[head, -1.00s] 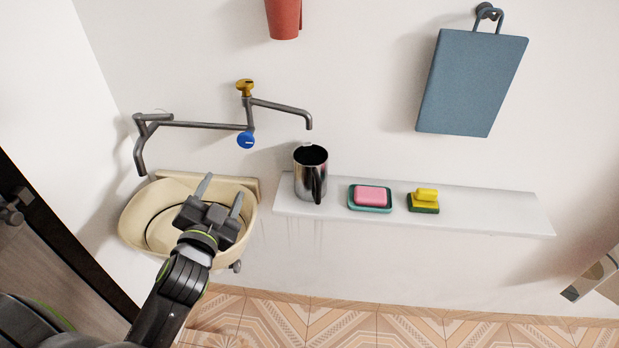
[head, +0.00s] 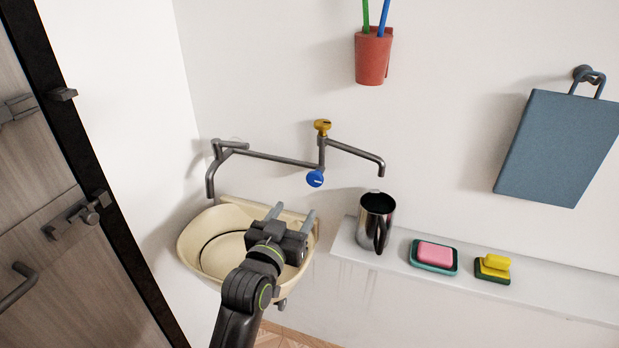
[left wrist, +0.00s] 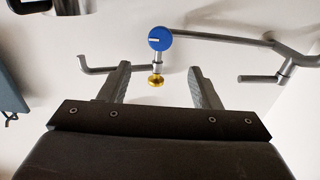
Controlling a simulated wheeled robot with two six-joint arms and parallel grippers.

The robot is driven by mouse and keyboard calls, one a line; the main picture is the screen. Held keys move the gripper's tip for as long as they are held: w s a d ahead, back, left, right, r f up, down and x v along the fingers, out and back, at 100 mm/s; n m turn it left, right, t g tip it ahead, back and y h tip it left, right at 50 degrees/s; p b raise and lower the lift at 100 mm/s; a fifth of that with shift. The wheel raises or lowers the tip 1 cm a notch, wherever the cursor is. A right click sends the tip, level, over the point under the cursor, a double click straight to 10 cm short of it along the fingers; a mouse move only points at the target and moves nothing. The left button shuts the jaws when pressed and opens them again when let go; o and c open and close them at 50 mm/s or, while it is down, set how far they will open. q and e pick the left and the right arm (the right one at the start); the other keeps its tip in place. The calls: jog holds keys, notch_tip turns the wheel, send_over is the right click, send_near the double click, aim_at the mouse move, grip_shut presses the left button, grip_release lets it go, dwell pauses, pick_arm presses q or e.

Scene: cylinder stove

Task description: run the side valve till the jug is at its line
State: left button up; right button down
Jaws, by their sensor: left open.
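A yellow knob (head: 322,126) sits on top of the wall pipe and a blue knob (head: 315,179) sits below it. The right spout (head: 370,157) ends just above the open top of a shiny metal jug (head: 374,228), upright on the shelf. I see no line or water level in the jug. My left gripper (head: 292,213) is open and empty, over the basin's right side, below the blue knob and apart from it. In the left wrist view, the blue knob (left wrist: 160,39) and yellow knob (left wrist: 155,82) show beyond the open fingers. My right gripper is out of view.
A cream basin (head: 191,244) hangs under the left spout (head: 210,183). The white shelf (head: 540,297) also bears a pink soap (head: 434,253) in a dish and a yellow-green sponge (head: 494,268). A red cup (head: 372,58) and blue board (head: 557,147) hang above.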

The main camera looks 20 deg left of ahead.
aim_at(314, 181)
pick_arm(q)
jog(key=w+p, duration=0.2)
jog(key=w, duration=1.2)
jog(key=shift+d, duration=0.2)
jog(key=c, duration=0.9)
jog(key=shift+n, duration=3.2)
